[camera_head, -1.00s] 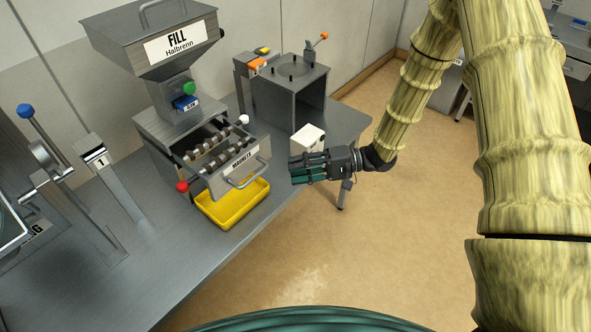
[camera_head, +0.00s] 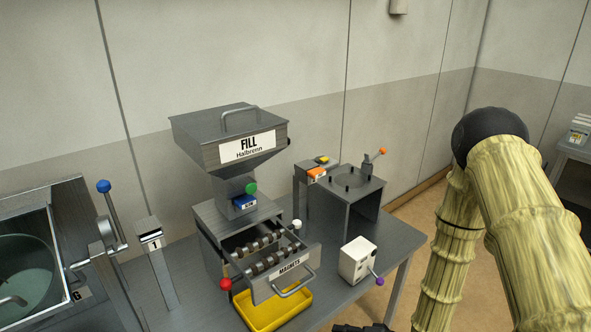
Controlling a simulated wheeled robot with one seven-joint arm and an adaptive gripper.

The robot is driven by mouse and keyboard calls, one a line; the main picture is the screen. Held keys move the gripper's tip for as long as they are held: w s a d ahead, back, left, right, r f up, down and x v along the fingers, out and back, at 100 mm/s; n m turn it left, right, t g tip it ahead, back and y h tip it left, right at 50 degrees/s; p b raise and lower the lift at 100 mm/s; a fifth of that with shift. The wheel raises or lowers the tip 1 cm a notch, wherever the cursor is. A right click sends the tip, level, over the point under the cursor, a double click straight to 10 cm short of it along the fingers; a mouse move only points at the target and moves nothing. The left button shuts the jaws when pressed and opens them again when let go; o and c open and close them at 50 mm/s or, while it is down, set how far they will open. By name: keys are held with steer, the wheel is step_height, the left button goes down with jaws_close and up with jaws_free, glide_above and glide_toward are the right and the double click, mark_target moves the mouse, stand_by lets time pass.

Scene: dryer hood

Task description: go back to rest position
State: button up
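My gripper (camera_head: 362,328) shows only as a dark sliver at the bottom edge of the head view, in front of the table's right end. Its fingers are cut off or too little shown to tell whether they are open or shut, or whether they hold anything. My tan segmented arm fills the right side of the view, bent at a dark round joint at the top. The gripper sliver lies below the small white box with a purple-knobbed lever (camera_head: 357,260).
The grey table (camera_head: 190,312) carries a hopper marked FILL (camera_head: 230,150), an open MAGNETS drawer (camera_head: 290,272), a yellow tray (camera_head: 271,313) under it, and a grey open-fronted stand (camera_head: 345,200). A numbered post (camera_head: 155,262) stands left. Floor is clear at right.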

steer(key=s+d+f+n+g+h+b, duration=0.15)
steer(key=s+d+f+h, duration=0.3)
steer(key=s+f, duration=0.65)
steer(key=s+d+f+n+g+h, duration=0.1)
steer(key=s+d+g+h, duration=0.1)
steer(key=s, duration=0.6)
steer(key=s+d+f+n+g+h, duration=0.1)
steer(key=s+d+g+h, duration=0.2)
steer(key=s, duration=0.6)
steer(key=shift+s+f, duration=0.2)
steer(key=shift+f, duration=0.1)
